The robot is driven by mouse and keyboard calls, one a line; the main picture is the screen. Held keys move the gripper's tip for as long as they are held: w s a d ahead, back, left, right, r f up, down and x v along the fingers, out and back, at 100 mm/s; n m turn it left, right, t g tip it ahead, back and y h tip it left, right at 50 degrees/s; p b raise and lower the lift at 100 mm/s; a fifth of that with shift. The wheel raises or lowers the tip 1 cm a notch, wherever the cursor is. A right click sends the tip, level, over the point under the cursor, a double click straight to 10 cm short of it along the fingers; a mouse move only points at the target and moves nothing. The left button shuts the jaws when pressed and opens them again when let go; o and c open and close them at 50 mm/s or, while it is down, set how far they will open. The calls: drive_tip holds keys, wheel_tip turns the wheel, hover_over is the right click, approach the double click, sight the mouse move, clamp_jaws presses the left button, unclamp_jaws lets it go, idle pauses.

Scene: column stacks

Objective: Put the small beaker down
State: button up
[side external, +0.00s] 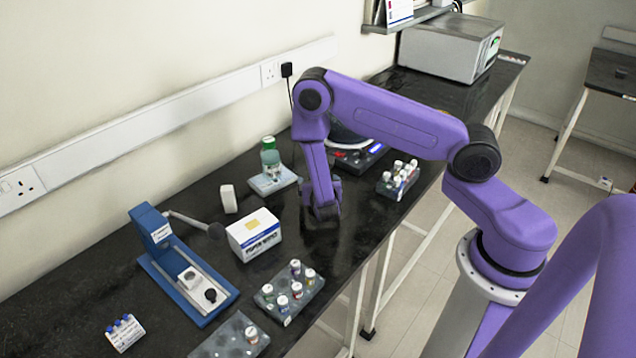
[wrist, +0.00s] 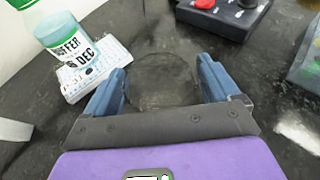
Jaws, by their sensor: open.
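My gripper (side external: 322,214) is low over the black bench, pointing down. In the wrist view my gripper (wrist: 161,70) has its two blue fingers spread apart. A clear, round outline between them looks like the small beaker (wrist: 163,82), seen from above on the dark bench top. Its glass is nearly invisible, and I cannot tell whether either finger touches it. In the side view I cannot make out the beaker by the fingers.
A green-capped bottle (side external: 270,158) stands on a pale plate (side external: 288,179) left of my gripper. A white box (side external: 254,236) is at the lower left. A vial rack (side external: 389,191) is at the right, a dark device with a red knob (wrist: 204,4) behind. Bench near the box's right is clear.

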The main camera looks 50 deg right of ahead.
drive_tip(key=v, duration=1.1)
drive_tip(key=s+r+m+g, duration=0.4)
drive_tip(key=s+r+m, duration=0.2)
drive_tip(key=r+m, duration=0.3)
drive_tip(key=s+a+r+m+g+y, duration=0.2)
drive_tip(key=s+a+r+y, duration=0.1)
drive_tip(key=s, duration=0.6)
drive_tip(key=s+a+r+m+g+y, duration=0.3)
drive_tip(key=s+r+y, duration=0.2)
drive_tip(key=s+y, duration=0.2)
drive_tip(key=shift+s+r, duration=0.35)
drive_tip(key=shift+s, duration=0.9)
